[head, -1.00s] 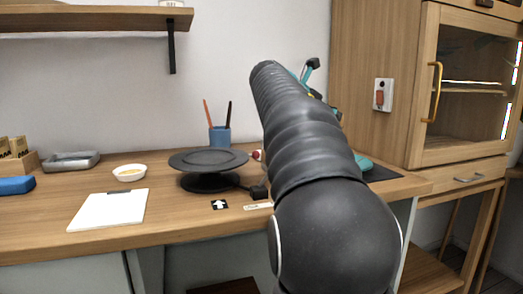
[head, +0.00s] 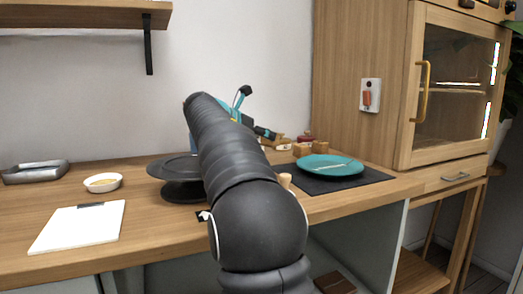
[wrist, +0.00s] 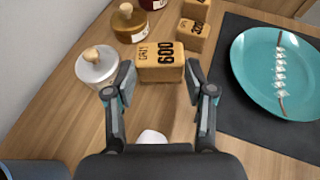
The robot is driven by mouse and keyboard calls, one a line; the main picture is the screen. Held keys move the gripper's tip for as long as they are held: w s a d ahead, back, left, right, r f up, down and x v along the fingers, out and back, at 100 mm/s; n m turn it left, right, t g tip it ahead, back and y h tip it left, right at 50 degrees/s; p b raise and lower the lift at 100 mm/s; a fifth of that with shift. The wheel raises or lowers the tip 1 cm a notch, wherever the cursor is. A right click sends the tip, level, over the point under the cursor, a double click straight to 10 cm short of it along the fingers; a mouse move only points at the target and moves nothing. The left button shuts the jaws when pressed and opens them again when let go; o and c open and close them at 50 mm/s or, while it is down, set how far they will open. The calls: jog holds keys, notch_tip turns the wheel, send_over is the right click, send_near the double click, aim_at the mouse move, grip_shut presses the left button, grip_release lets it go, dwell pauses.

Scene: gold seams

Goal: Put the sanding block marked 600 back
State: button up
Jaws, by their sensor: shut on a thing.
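The sanding block marked 600 (wrist: 160,62) is a tan block with dark lettering, between my fingertips in the wrist view. My gripper (wrist: 158,76) is shut on it, one finger at each side. I cannot tell whether its underside touches the table. Just beyond it, slightly right, is a similar block (wrist: 192,35) with a number I cannot read surely, and another block (wrist: 196,8) farther back. In the head view my arm hides most of the gripper and the held block; two tan blocks (head: 302,149) show to its right.
A teal plate (wrist: 277,72) with a seamed crack lies on a dark mat (wrist: 228,118), right of the blocks. A blue cup (wrist: 35,170) is at lower left.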

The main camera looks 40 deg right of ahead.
jog(key=shift+f+b, duration=0.75)
jog(key=shift+f, duration=1.3)
jog(key=shift+f, duration=0.1)
jog(key=o, duration=1.1)
jog(key=p+v, duration=0.1)
jog(key=v, duration=1.1)
jog(key=shift+p, duration=0.3)
